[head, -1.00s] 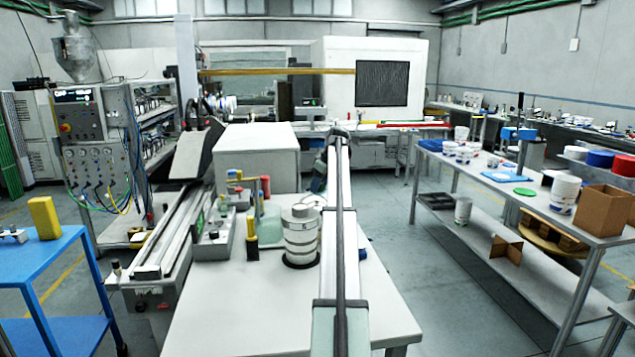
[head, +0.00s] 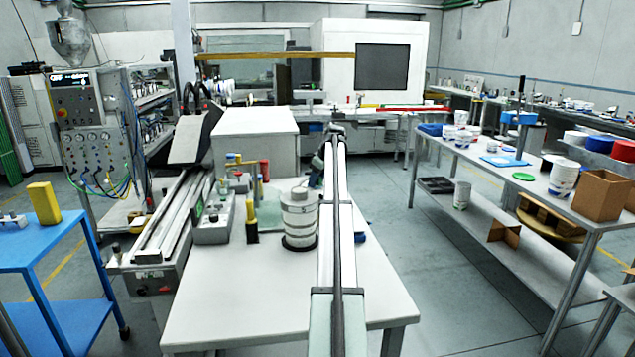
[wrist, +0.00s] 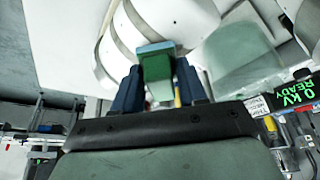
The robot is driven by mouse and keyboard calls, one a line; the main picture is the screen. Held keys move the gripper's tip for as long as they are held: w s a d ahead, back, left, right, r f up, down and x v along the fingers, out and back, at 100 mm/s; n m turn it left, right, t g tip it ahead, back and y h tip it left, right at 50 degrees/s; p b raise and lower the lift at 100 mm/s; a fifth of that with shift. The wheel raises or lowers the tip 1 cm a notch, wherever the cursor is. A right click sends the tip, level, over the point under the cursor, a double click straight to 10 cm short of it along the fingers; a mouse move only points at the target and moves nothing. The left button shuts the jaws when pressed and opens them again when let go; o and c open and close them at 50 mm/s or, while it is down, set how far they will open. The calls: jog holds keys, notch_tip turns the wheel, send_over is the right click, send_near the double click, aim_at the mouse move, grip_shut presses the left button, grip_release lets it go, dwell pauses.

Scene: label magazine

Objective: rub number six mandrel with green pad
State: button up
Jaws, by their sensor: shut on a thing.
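My gripper (wrist: 159,90) is shut on a green pad (wrist: 156,66), a small block between its blue fingers in the wrist view. The pad's end is up against or very close to a white cylinder with metal bands (wrist: 125,45); I cannot tell if they touch. In the head view a white banded cylinder (head: 299,221) stands upright on a dark round base on the white table (head: 235,310). My arm runs past its right side, and my gripper (head: 317,172) is small and partly hidden behind it. No number six is legible on the cylinder.
A grey control box (head: 213,226) and yellow-and-black upright (head: 251,222) stand left of the cylinder. A large white box (head: 255,142) is behind. In the wrist view a lit "0 kV READY" display (wrist: 298,92) is at right. The table's front is clear.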

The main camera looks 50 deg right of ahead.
aim_at(315, 191)
jog(key=shift+w+d, duration=1.2)
jog(key=shift+s+a+f, duration=0.15)
jog(key=shift+s+a, duration=2.4)
jog(key=shift+a, duration=0.05)
notch_tip(315, 191, up, 8)
jog(key=shift+r, duration=0.25)
